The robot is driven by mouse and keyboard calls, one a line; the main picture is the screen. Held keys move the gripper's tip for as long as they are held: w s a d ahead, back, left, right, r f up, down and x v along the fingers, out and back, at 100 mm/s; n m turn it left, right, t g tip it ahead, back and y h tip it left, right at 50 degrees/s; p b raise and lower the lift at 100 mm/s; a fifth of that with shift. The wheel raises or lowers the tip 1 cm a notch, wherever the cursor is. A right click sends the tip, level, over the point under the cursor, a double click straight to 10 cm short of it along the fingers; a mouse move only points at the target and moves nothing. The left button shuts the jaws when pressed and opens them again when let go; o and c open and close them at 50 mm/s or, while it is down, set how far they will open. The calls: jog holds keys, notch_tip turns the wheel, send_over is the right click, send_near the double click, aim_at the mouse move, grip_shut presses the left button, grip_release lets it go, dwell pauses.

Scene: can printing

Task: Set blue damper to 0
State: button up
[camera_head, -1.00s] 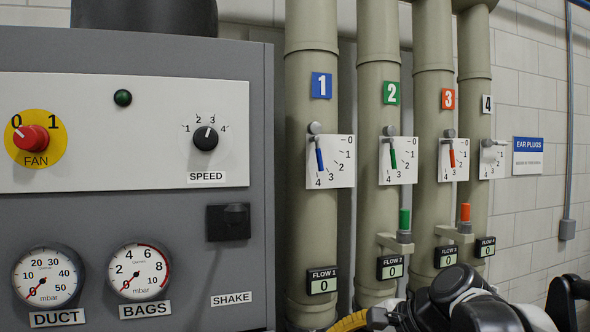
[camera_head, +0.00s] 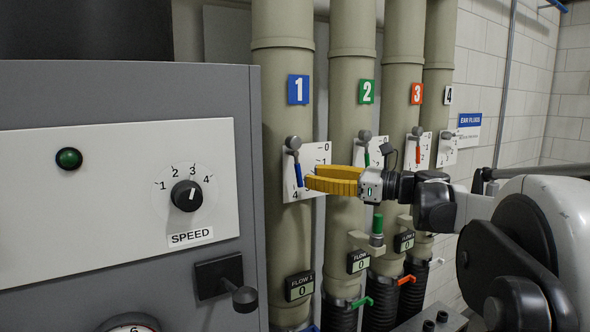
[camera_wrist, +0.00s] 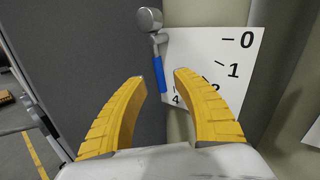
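The blue damper lever (camera_head: 298,174) hangs from a grey pivot knob on the pipe marked 1. It points down toward the 4 end of its white scale card (camera_head: 322,152), with 0 at the top right. My gripper (camera_head: 312,182) is open, its yellow fingers pointing left, just right of the blue handle. In the wrist view the blue handle (camera_wrist: 158,74) shows in the gap between my gripper's fingertips (camera_wrist: 160,82). Whether it is between them or just beyond, I cannot tell. No grip on it shows. The Flow 1 display (camera_head: 300,286) reads 0.
The green damper lever (camera_head: 367,159) and red damper lever (camera_head: 418,155) are on pipes to the right, near my arm. A grey control cabinet (camera_head: 150,250) stands left, with a speed knob (camera_head: 187,195) and a protruding black shake handle (camera_head: 240,297).

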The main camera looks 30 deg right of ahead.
aim_at(299, 174)
jog(key=shift+p+x, duration=0.4)
jog(key=shift+x, duration=2.05)
jog(key=shift+s, duration=0.1)
grip_shut()
jog(key=shift+d, duration=0.15)
jog(key=d+n+g+h+p, duration=0.1)
jog(key=r+n+h+p, duration=0.1)
jog(key=n, duration=0.1)
jog(key=shift+d+n+g, duration=0.3)
jog(key=shift+d+g, duration=0.1)
jog(key=shift+d+r+n+g+h+p, duration=0.55)
jog(key=shift+n+h+p, duration=0.4)
jog(key=shift+n, duration=0.25)
jog(key=r+n+h, duration=0.1)
jog(key=d+n+h+p, duration=0.1)
jog(key=shift+r+h, duration=0.35)
jog(key=shift+r, duration=0.05)
jog(key=shift+d+r+n+g+h+p, duration=0.1)
jog(key=shift+r+n+g+h+p, duration=0.2)
jog(key=shift+n+h, duration=0.25)
jog(key=shift+r+n+g+h+p, duration=0.1)
jog(key=shift+r+n+h+p, duration=0.05)
jog(key=shift+r+n+h, duration=0.35)
jog(key=shift+f, duration=0.1)
grip_release()
